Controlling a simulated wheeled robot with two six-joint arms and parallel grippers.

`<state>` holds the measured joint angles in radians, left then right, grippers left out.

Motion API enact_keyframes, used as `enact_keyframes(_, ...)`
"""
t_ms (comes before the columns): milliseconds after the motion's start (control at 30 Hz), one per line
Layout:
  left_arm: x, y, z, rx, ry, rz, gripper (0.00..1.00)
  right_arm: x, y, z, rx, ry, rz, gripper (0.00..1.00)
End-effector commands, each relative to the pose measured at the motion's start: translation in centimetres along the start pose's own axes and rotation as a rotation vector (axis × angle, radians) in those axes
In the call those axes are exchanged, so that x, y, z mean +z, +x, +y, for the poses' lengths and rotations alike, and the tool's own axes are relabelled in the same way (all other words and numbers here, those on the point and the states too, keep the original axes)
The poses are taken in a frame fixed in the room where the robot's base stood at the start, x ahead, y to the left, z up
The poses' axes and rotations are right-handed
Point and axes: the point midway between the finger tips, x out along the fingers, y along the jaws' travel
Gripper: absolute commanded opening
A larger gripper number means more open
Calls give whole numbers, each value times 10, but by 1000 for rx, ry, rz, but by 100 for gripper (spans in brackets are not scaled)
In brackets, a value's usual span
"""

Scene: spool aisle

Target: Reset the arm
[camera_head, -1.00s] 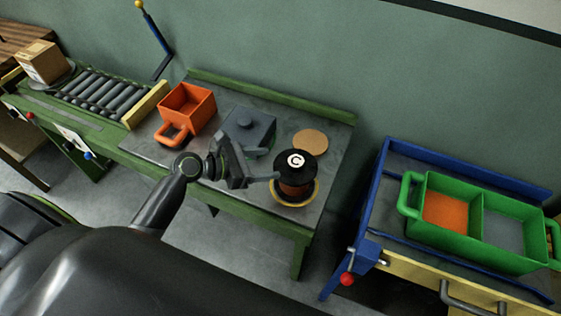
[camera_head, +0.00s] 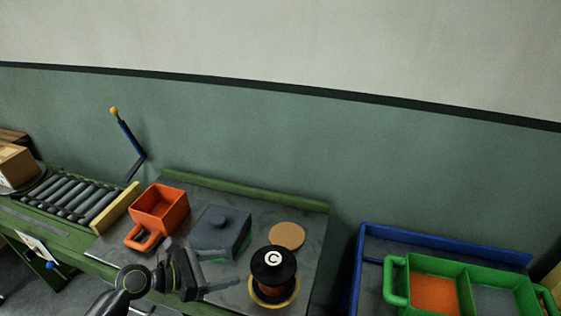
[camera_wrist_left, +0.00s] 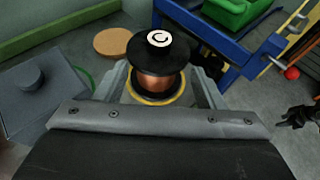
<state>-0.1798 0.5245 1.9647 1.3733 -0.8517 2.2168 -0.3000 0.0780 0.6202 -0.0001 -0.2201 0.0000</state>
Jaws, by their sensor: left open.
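My left gripper (camera_head: 233,270) is open and empty on the front part of the grey-topped green table (camera_head: 318,235). Its fingers point right, toward a spool (camera_head: 272,262) with a black top flange marked C and copper-coloured winding. The spool stands upright on a yellow-rimmed base (camera_head: 290,301). In the head view a small gap shows between the fingertips and the spool. In the left wrist view the spool (camera_wrist_left: 160,70) shows ahead, between the two spread fingers (camera_wrist_left: 163,98). My right gripper is not seen in the head view.
An orange handled bin (camera_head: 160,208), a grey lidded box (camera_head: 220,232) and a cork disc (camera_head: 287,235) lie behind the gripper. A roller conveyor (camera_head: 70,197) is left. A green two-part tote (camera_head: 460,275) sits on a blue-framed bench (camera_head: 440,242) at right.

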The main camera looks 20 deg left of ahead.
Motion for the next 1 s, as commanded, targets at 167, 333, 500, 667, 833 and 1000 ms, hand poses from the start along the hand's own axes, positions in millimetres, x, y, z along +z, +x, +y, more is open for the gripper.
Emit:
enact_keyframes(167,-7,0,-9,-6,101,31,63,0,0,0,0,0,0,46)
enact_keyframes(333,-30,-3,-35,-36,456,144,63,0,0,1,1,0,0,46)
enact_keyframes(500,-56,-14,-60,-107,886,294,63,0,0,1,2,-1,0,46)
enact_keyframes(667,-78,-30,-76,-211,1261,441,63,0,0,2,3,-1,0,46)
enact_keyframes(833,-98,-55,-89,-377,1615,601,63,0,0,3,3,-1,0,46)
enact_keyframes(1000,-111,-86,-98,-597,1896,745,63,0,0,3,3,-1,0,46)
